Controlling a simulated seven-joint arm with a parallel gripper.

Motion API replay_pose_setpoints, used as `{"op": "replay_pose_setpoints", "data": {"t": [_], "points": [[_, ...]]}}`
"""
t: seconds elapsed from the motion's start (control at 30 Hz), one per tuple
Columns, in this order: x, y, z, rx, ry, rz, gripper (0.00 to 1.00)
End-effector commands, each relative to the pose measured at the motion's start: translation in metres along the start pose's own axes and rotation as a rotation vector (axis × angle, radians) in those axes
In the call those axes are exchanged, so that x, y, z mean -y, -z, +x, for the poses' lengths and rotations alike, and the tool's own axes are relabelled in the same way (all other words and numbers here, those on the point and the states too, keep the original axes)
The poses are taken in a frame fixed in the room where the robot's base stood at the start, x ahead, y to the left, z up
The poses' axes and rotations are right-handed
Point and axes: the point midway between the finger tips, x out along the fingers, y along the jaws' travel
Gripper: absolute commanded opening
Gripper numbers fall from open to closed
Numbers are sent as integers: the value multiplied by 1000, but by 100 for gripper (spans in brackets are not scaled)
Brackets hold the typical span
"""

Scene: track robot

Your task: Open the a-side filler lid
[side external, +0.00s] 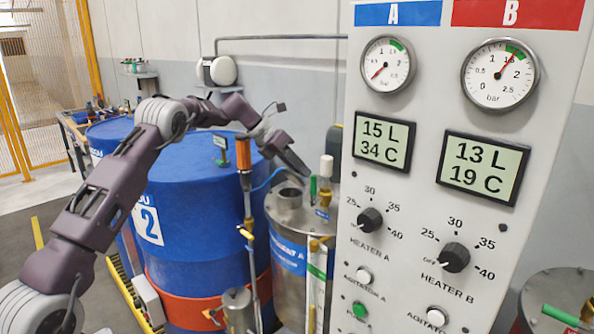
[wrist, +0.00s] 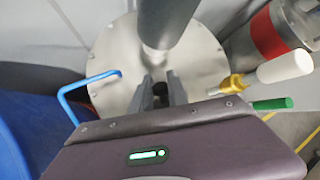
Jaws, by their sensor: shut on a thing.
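The a-side tank (side external: 290,225) is a steel drum with a blue label band, left of the control panel. In the side view my gripper (side external: 303,172) reaches down over its top from the left. In the wrist view my gripper (wrist: 161,90) is shut on a small dark knob (wrist: 160,88) above the round steel tank top (wrist: 112,62). I take the knob to be the filler lid's handle. The lid itself is mostly hidden by the fingers and wrist. I cannot tell whether it is raised.
A dark grey cylinder (wrist: 168,22) rises from the tank top close to the fingers. A white handle (wrist: 285,67), a green handle (wrist: 271,103) and a blue bent tube (wrist: 82,87) flank it. A blue drum (side external: 185,240) and the control panel (side external: 400,225) stand on either side.

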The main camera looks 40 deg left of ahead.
Motion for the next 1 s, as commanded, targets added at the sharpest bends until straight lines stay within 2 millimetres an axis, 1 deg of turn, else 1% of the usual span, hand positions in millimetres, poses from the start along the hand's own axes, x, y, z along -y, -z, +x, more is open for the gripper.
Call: {"op": "replay_pose_setpoints", "data": {"t": [0.4, 0.9, 0.93, 1.0], "points": [[-2, -5, 3, -71, -1, -32, 0], [-1, -6, 3, -77, 0, -36, 0], [-1, -6, 3, -77, 0, -35, 22], [-1, -6, 3, -77, 0, -35, 35]]}}
